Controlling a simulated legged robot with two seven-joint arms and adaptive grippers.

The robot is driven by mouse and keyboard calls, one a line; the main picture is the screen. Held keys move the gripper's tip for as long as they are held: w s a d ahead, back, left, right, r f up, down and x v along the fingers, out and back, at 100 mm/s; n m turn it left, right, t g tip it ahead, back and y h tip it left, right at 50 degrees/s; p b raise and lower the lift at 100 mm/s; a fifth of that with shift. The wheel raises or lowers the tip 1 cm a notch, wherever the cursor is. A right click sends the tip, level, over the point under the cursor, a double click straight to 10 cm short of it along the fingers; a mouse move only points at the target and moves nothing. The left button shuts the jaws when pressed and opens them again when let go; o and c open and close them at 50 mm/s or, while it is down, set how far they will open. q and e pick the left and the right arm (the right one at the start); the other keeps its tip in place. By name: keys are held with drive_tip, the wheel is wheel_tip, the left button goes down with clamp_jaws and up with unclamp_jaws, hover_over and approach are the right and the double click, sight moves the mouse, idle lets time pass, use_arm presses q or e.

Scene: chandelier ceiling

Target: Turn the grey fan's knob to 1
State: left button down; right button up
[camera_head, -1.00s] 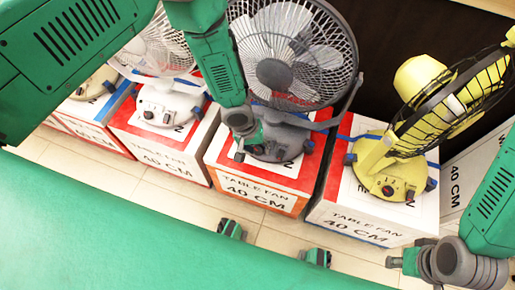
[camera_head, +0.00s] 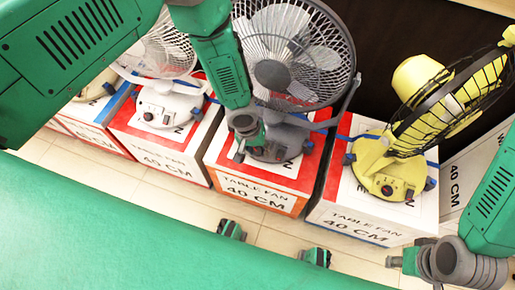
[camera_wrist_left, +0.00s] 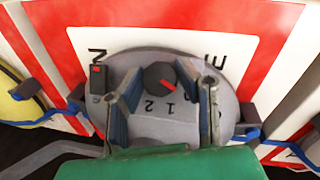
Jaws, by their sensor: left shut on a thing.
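The grey fan (camera_head: 284,77) stands on a red and white box, in the middle of the head view. Its round grey base shows in the left wrist view (camera_wrist_left: 165,130), with a dark knob (camera_wrist_left: 159,77) bearing a red mark that points to the lower right. The digits 1 and 2 are printed below the knob. My left gripper (camera_wrist_left: 166,80) has one finger on each side of the knob and is shut on it; its contact is hard to see. In the head view it partly covers the base. My right gripper (camera_head: 412,272) is open and empty at the lower right.
A white fan (camera_head: 160,100) stands on a box to the left and a yellow fan (camera_head: 385,165) on a box to the right. A small dark switch (camera_wrist_left: 98,78) sits left of the knob. Tiled floor (camera_head: 150,190) lies before the boxes.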

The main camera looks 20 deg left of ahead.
use_arm(q)
drive_tip(key=shift+r+m+y, duration=0.1)
drive_tip(key=shift+m+y, duration=0.5)
drive_tip(key=shift+d+m+y, duration=0.15)
drive_tip(key=shift+m+y, duration=0.35)
drive_tip(key=shift+m, duration=0.1)
drive_tip(key=shift+w+d+m+y, duration=0.1)
drive_tip(key=shift+d+m+y, duration=0.05)
drive_tip(key=shift+m+y, duration=0.3)
drive_tip(key=shift+a+m+y+b, duration=0.2)
drive_tip(key=shift+m+y+b, duration=0.15)
drive_tip(key=shift+m+b, duration=0.35)
drive_tip(key=shift+d, duration=0.1)
drive_tip(key=c, duration=1.2)
unclamp_jaws()
